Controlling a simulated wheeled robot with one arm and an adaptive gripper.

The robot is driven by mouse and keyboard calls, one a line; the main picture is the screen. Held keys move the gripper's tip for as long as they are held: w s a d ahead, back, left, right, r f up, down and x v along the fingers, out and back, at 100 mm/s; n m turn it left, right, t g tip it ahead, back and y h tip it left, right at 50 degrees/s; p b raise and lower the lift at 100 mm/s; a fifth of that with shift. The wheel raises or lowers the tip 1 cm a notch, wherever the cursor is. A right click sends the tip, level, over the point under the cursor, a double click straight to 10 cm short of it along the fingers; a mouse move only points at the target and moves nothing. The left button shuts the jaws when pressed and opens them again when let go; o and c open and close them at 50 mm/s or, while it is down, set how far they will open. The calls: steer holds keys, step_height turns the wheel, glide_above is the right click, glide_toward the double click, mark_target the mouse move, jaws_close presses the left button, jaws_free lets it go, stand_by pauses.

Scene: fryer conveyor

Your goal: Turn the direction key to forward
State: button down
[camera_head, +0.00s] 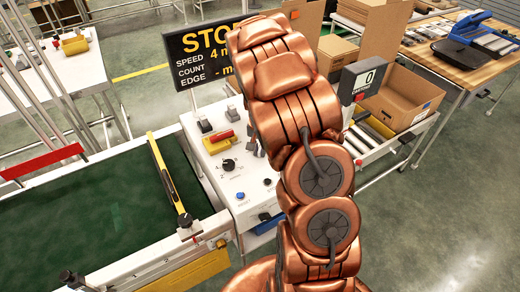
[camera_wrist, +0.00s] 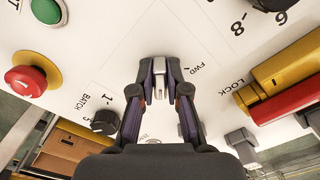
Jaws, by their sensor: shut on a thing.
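The direction key (camera_wrist: 159,86) is a small silvery piece standing on the white control panel (camera_wrist: 105,65), in the middle of the wrist view. My gripper (camera_wrist: 160,68) is shut on it, one dark finger on each side. The key lies roughly upright in the picture, and the printed FWD label (camera_wrist: 197,68) is just right of the fingertips. The fingers hide much of the key and its base, and the text below is mostly covered. In the head view the panel (camera_head: 238,185) shows left of my arm, which hides most of the gripper and the key.
Around the key are a black BATCH knob (camera_wrist: 104,122), a red button (camera_wrist: 25,80), a green button (camera_wrist: 46,11) and a red-and-yellow LOCK piece (camera_wrist: 285,85). The green conveyor belt (camera_head: 110,215) is left of the panel. A STOP sign (camera_head: 200,55) stands behind it.

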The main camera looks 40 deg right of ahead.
steer(key=shift+f, duration=0.1)
steer(key=n+b, duration=0.2)
steer(key=b, duration=0.2)
steer(key=shift+f+n, duration=0.15)
steer(key=shift+n, duration=0.25)
steer(key=n+b, duration=0.5)
steer(key=shift+s+d, duration=0.1)
steer(key=n+b, duration=0.1)
steer(key=n, duration=0.1)
steer(key=n+b, duration=0.2)
steer(key=n, duration=0.1)
steer(key=shift+d+r, duration=0.15)
steer(key=shift+r, duration=0.05)
steer(key=n+b, duration=0.1)
steer(key=n, duration=0.3)
steer(key=shift+d+n, duration=0.1)
steer(key=shift+n, duration=0.3)
steer(key=c, duration=1.2)
jaws_free()
steer(key=shift+o, duration=0.2)
